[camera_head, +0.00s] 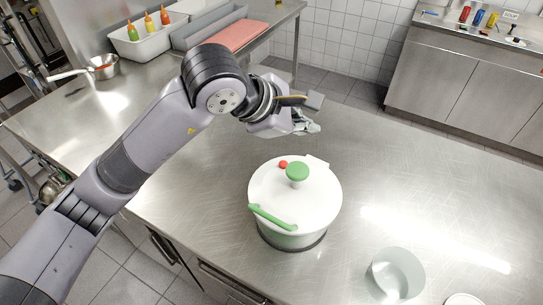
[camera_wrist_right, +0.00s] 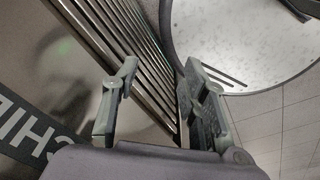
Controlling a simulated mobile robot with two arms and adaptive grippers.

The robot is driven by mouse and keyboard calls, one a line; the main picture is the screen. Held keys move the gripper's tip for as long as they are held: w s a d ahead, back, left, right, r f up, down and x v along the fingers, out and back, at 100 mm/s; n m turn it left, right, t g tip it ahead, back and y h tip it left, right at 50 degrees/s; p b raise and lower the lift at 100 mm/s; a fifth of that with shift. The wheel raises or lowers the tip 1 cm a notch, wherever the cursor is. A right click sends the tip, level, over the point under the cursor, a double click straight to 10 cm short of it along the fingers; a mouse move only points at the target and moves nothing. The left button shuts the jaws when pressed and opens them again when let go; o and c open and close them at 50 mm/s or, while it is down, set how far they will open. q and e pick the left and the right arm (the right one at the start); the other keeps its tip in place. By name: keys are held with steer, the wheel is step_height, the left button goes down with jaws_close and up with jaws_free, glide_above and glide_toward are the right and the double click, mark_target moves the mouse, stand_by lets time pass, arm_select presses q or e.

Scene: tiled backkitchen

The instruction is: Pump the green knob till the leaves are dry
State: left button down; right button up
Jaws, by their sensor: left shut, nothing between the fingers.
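The white salad spinner (camera_head: 308,212) stands upright on the steel counter. Its green knob (camera_head: 297,171) sits on a short stem above the lid. A small red button (camera_head: 283,164) is beside the knob, and a green handle (camera_head: 272,217) lies along the near left of the lid. No leaves show through the white walls. My left gripper (camera_head: 308,127) is shut and empty, above the counter behind the spinner, apart from the knob. My right gripper (camera_wrist_right: 160,95) shows in the right wrist view, its fingers apart with nothing between them; it is out of the head view.
A clear bowl (camera_head: 397,272) stands at the front right, near a white round thing (camera_head: 463,299) cut by the frame edge. A white bin with sauce bottles (camera_head: 148,37), a red board (camera_head: 234,35) and a pan (camera_head: 103,66) are at the back left.

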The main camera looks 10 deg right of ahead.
arm_select(q)
steer(key=b, duration=0.2)
glide_above(299, 172)
step_height(299, 172, down, 6)
steer(key=shift+d, duration=0.1)
step_height(299, 172, down, 2)
steer(key=shift+f+b, duration=0.1)
steer(key=shift+b, duration=0.85)
steer(key=shift+f+b, duration=0.3)
steer(key=shift+b, duration=0.05)
arm_select(e)
steer(key=f, duration=0.3)
steer(key=s+f, duration=0.1)
steer(key=f, duration=0.1)
steer(key=shift+s+d, duration=0.1)
steer(key=shift+d, duration=0.15)
steer(key=shift+s+d+r, duration=0.1)
steer(key=shift+d, duration=0.15)
steer(key=shift+a, duration=0.1)
